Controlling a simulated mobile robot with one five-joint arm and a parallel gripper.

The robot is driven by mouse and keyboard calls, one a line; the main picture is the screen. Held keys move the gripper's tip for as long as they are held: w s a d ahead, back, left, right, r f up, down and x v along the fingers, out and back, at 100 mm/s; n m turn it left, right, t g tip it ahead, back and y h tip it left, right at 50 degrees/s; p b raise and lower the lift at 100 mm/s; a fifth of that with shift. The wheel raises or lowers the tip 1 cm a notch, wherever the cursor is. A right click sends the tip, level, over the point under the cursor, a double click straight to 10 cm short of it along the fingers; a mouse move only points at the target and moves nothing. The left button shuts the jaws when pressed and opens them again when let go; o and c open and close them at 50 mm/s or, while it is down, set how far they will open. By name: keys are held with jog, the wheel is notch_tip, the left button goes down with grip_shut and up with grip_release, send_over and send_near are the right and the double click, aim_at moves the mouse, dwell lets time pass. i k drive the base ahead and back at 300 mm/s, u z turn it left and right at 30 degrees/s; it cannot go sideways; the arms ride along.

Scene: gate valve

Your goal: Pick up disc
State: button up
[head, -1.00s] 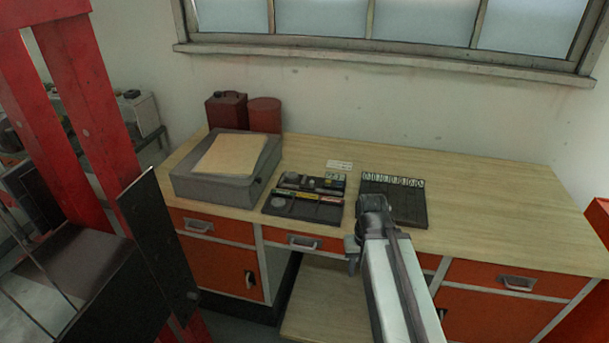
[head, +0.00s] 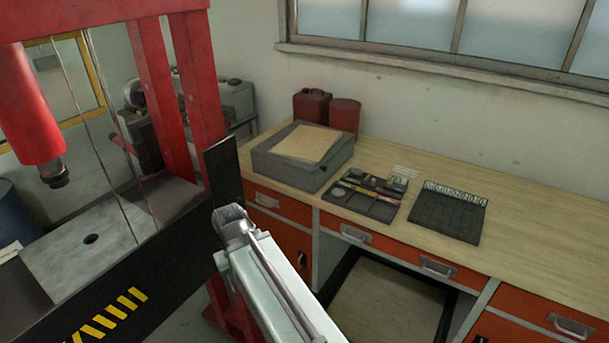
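A small round grey piece (head: 339,192), which looks like the disc, lies at the left end of a dark parts tray (head: 378,209) on the workbench. It is too small to make out its details. My gripper (head: 231,218) is at the far end of my arm, in front of the bench and left of the tray, well apart from the disc. Its fingers cannot be made out, and nothing is visibly held.
A grey box (head: 290,178) with a tan top stands left of the tray. A dark slotted tray (head: 447,212) lies to its right. Red cans (head: 343,115) stand behind. A red press (head: 190,80) with a dark plate (head: 222,172) rises at left. The bench's right side is clear.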

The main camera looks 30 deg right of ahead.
aim_at(355, 173)
jog(key=u, duration=1.3)
jog(key=k, duration=1.35)
jog(key=z, duration=0.6)
jog(key=i, duration=2)
jog(key=u, duration=0.05)
